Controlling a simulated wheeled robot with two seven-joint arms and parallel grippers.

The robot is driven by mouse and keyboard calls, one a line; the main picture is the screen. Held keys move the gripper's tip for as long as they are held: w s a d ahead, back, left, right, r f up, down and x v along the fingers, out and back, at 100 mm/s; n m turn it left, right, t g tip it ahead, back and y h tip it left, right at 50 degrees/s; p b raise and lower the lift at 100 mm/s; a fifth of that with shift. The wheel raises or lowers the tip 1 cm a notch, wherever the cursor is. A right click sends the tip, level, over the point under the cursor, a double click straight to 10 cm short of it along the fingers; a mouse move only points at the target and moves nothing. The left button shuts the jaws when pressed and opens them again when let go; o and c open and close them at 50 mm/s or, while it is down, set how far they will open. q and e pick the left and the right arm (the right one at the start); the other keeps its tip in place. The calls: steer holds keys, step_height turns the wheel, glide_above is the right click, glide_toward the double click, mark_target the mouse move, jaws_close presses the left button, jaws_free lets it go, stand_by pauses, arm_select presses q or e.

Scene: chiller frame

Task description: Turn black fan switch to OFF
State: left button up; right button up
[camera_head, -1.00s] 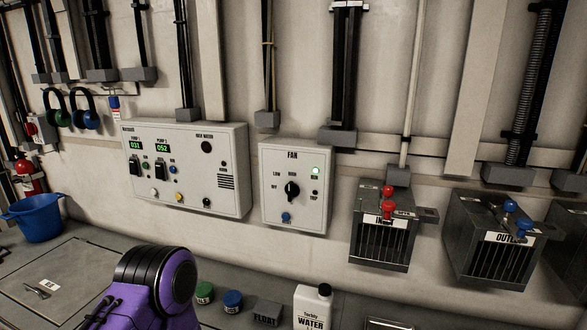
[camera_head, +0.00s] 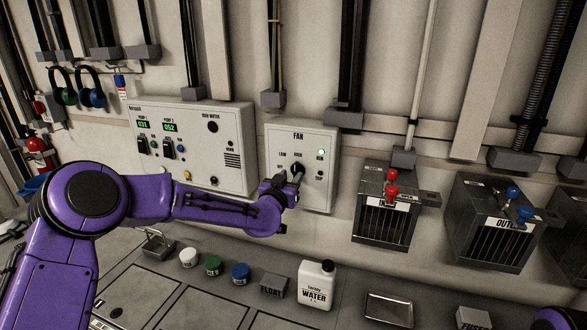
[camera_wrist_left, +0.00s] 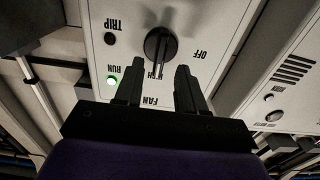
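The white fan panel (camera_head: 318,190) hangs on the wall, its green RUN light lit in the head view. The black fan switch (camera_head: 298,168) is partly covered there by my left gripper (camera_head: 290,181). In the left wrist view, which is upside down, the black switch (camera_wrist_left: 160,43) shows clearly, its handle lying toward the partly covered HIGH label. The OFF label (camera_wrist_left: 199,54) is to the right there. My left gripper (camera_wrist_left: 157,78) is open, its fingers apart and empty, with the tips just short of the knob. My right gripper is not in view.
The larger control panel (camera_head: 240,130) is left of the fan panel. Inlet (camera_head: 383,222) and outlet (camera_head: 492,232) boxes with red and blue handles are to the right. A white water bottle (camera_head: 317,285) and small jars stand on the counter below.

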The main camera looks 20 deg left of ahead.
mark_target(295, 172)
arm_select(q)
steer(key=w, duration=0.2)
steer(key=shift+w+r+p, duration=0.1)
steer(key=shift+w+p, duration=0.2)
steer(key=shift+w, duration=0.05)
steer(key=shift+w+d, duration=0.15)
steer(key=shift+w, duration=0.3)
jaws_close()
